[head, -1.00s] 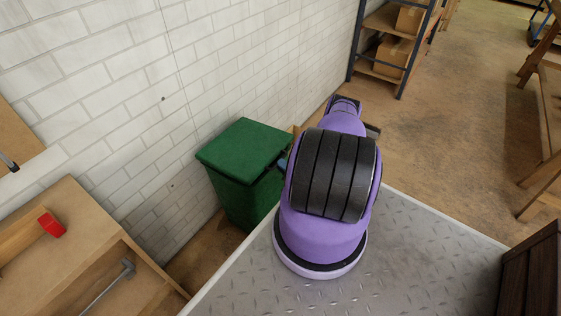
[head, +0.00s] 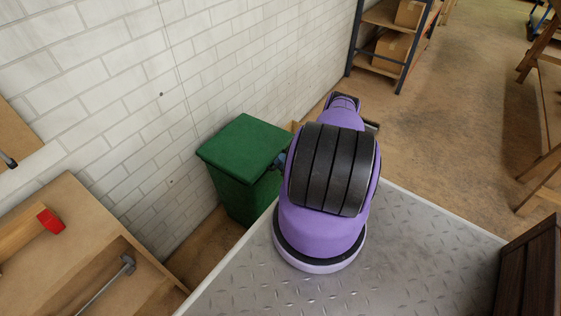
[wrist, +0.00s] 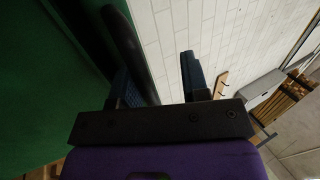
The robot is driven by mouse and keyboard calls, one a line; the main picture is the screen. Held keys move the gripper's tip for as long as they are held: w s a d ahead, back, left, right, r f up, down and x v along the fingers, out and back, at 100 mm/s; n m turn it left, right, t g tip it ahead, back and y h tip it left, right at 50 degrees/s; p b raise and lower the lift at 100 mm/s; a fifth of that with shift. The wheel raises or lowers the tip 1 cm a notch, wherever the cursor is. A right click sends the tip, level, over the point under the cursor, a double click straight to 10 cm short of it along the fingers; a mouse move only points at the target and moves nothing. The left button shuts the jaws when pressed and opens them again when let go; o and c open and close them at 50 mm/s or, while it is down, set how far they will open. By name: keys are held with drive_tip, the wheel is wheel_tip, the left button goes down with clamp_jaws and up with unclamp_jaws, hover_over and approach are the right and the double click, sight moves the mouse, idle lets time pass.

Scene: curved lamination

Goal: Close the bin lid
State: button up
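The green bin (head: 243,190) stands against the white brick wall, left of my arm. Its green lid (head: 243,142) lies flat over the top and looks shut in the head view; its far right edge is partly hidden by my arm. My gripper is mostly hidden behind my arm in the head view, by the bin's right side. A green surface of the bin (wrist: 40,90) fills the left there, close beside the left finger. A dark curved part lies by that finger; contact is unclear.
A grey metal platform (head: 420,240) lies around my arm's base. A wooden workbench (head: 85,225) with a hammer (head: 108,285) is at lower left. A shelf with boxes (head: 390,50) stands farther back. A dark wooden crate (head: 530,275) is at lower right.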

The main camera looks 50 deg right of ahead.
drive_tip(key=v, duration=1)
drive_tip(key=shift+s, duration=0.3)
drive_tip(key=shift+d+f, duration=0.1)
drive_tip(key=shift+f, duration=0.05)
